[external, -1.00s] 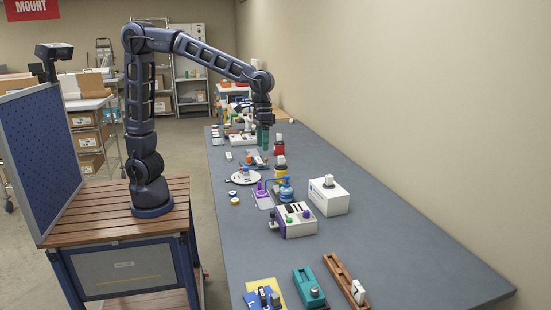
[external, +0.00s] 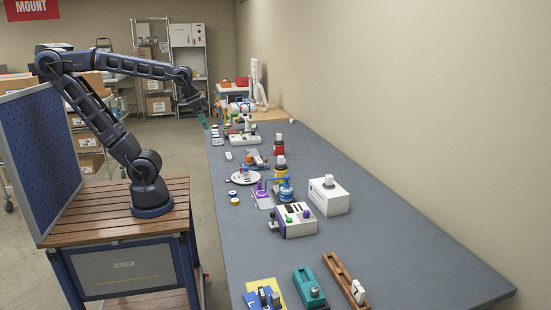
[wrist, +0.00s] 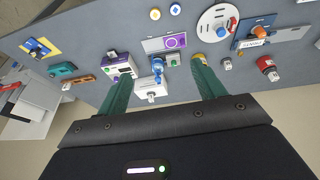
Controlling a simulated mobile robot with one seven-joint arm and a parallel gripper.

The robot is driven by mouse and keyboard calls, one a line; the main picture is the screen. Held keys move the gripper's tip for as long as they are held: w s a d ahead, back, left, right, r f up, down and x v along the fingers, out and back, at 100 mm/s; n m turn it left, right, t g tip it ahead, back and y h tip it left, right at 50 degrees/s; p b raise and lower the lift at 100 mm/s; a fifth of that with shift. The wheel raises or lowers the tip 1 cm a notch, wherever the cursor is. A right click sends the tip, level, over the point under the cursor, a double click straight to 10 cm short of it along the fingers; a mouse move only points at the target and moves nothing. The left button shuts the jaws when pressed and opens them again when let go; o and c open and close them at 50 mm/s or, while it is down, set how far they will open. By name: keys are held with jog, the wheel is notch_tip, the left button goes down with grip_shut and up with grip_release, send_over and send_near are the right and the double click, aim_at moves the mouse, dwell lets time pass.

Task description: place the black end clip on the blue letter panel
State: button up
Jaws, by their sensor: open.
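My gripper (external: 203,120) is raised near the left edge of the bench, toward its far part. In the wrist view its two green fingers (wrist: 158,72) are spread apart with nothing held between them. A flat blue panel with a small white lettered label (wrist: 284,28) lies at the upper right of the wrist view. It looks like the blue letter panel, and it also shows on the bench in the external view (external: 262,167). I cannot make out the black end clip with certainty in either view; it is too small or hidden.
The grey bench (external: 400,245) holds a white control box (external: 296,222), a white block (external: 329,197), a round white plate (external: 239,178), a yellow-and-black bottle (external: 280,175) and a red bottle (external: 279,148). Teal and brown fixtures stand at the near end. The right front is clear.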

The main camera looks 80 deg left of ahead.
jog(key=shift+t+y, duration=0.3)
jog(key=s, duration=0.1)
jog(key=s+a+f, duration=0.1)
jog(key=s+a, duration=0.1)
jog(key=shift+s+a+f, duration=0.25)
jog(key=shift+s+f, duration=0.15)
dwell(0.8)
